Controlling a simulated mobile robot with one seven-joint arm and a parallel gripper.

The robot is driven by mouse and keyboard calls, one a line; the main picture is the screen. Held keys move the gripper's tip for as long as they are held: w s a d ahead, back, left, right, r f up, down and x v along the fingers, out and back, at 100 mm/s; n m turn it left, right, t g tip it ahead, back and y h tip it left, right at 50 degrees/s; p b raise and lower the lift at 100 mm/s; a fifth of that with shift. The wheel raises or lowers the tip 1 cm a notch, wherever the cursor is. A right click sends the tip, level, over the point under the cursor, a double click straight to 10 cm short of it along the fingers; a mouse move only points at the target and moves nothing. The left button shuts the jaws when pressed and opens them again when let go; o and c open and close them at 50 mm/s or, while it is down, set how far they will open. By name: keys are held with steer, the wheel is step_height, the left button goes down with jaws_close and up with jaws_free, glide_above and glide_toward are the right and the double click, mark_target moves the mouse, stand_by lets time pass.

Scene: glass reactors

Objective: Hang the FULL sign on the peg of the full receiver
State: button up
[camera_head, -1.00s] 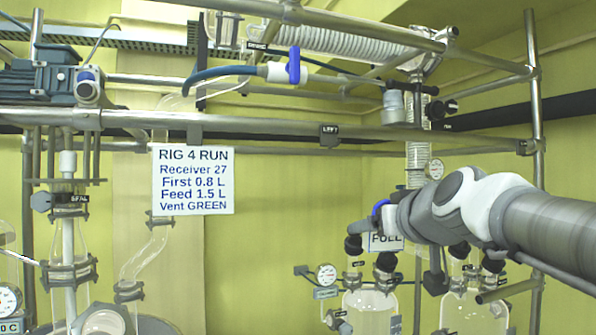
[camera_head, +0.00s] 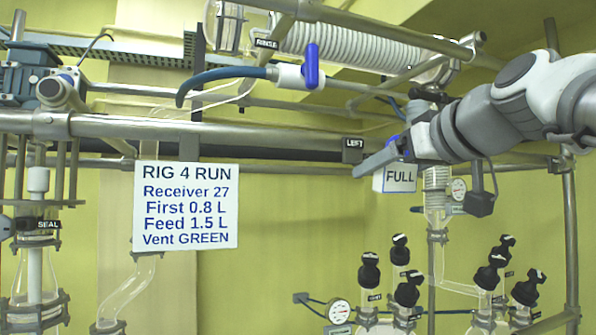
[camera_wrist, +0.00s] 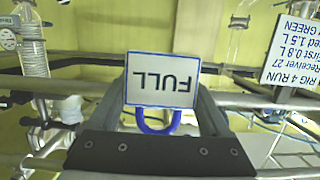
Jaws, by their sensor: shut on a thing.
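My gripper (camera_head: 376,160) is shut on the FULL sign (camera_head: 397,178), a white plate with a blue border. Two glass receivers with black caps stand lower right, a left one (camera_head: 376,318) and a right one (camera_head: 487,318). Their bodies are cut off by the frame, so their levels are hidden. I cannot make out a peg clearly.
A RIG 4 RUN notice (camera_head: 186,205) hangs at the left, reading Receiver 27. A steel rail (camera_head: 240,132) crosses behind the sign. A blue-handled valve (camera_head: 311,66) and a coiled condenser (camera_head: 365,45) are above. The wall area below the rail's middle is free.

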steer(key=shift+w, duration=0.1)
steer(key=r+p+x, duration=0.2)
steer(key=x, duration=0.7)
steer(key=shift+w+a+f+p, duration=0.3)
steer(key=shift+w+p, duration=0.1)
steer(key=shift+w, duration=0.15)
stand_by(0.6)
steer(key=shift+w, duration=0.1)
steer(key=shift+f+b, duration=0.55)
steer(key=shift+b, duration=0.1)
stand_by(0.7)
stand_by(0.5)
steer(key=o, duration=1.2)
steer(key=shift+b+v, duration=0.65)
steer(key=shift+v, duration=2.85)
